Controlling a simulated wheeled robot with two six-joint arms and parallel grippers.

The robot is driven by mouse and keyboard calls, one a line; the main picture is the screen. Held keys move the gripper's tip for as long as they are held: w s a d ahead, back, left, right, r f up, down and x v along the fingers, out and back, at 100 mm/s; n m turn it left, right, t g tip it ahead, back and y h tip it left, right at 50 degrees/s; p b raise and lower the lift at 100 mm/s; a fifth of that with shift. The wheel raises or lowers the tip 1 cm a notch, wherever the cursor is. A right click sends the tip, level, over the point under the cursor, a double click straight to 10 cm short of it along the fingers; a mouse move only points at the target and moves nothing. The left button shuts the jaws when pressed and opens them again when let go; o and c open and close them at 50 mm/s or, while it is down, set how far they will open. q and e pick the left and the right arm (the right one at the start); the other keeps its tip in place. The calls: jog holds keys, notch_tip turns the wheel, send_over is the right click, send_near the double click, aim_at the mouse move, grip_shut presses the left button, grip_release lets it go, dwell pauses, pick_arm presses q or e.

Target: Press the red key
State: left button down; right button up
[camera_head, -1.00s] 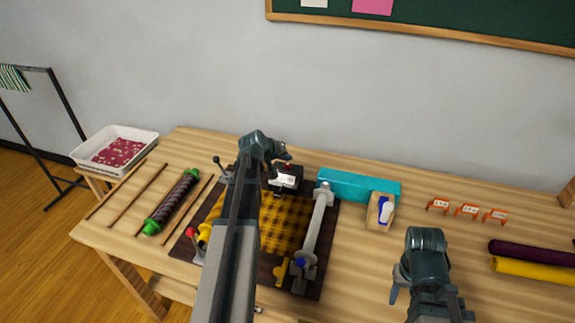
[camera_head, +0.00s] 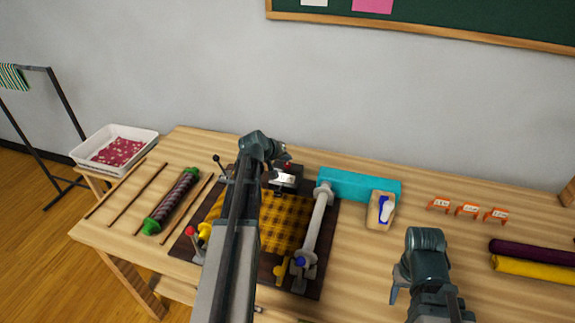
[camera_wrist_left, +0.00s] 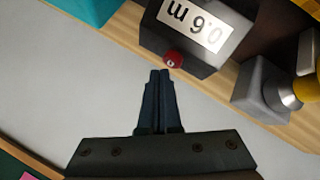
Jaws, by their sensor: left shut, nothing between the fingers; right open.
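The red key (camera_wrist_left: 173,58) is a small round red button on the edge of a dark box with a white display (camera_wrist_left: 190,28) reading 0.6 m. In the head view the key (camera_head: 288,167) shows on the dark box at the back of the frame with the yellow-black cloth. My left gripper (camera_wrist_left: 160,73) is shut and empty, its tips very close to the key; whether they touch it I cannot tell. In the head view the left gripper (camera_head: 286,157) is at the box, partly hidden by its own arm. My right gripper (camera_head: 398,288) is open and empty over the table's right side.
The yellow-black cloth (camera_head: 285,215) lies under my left arm, beside a grey roller (camera_head: 316,225). A teal block (camera_head: 345,184) stands right of the box. A red knob (camera_head: 190,231) sits at the frame's front left. Orange tags (camera_head: 468,209) stand at the right.

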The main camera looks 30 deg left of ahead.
aim_at(286, 168)
pick_arm(q)
jog(key=shift+f+b, duration=0.5)
jog(key=shift+f, duration=0.15)
pick_arm(e)
jog(key=shift+f, duration=0.65)
pick_arm(q)
jog(key=shift+r, duration=0.1)
pick_arm(e)
jog(key=shift+r, duration=0.1)
pick_arm(q)
jog(key=shift+r+p, duration=0.85)
jog(key=shift+p, duration=0.05)
pick_arm(e)
jog(key=shift+r, duration=0.8)
jog(key=shift+r, duration=0.1)
pick_arm(q)
notch_tip(286, 168, up, 5)
jog(key=p, duration=0.5)
pick_arm(e)
notch_tip(286, 168, up, 5)
jog(key=shift+f, duration=0.1)
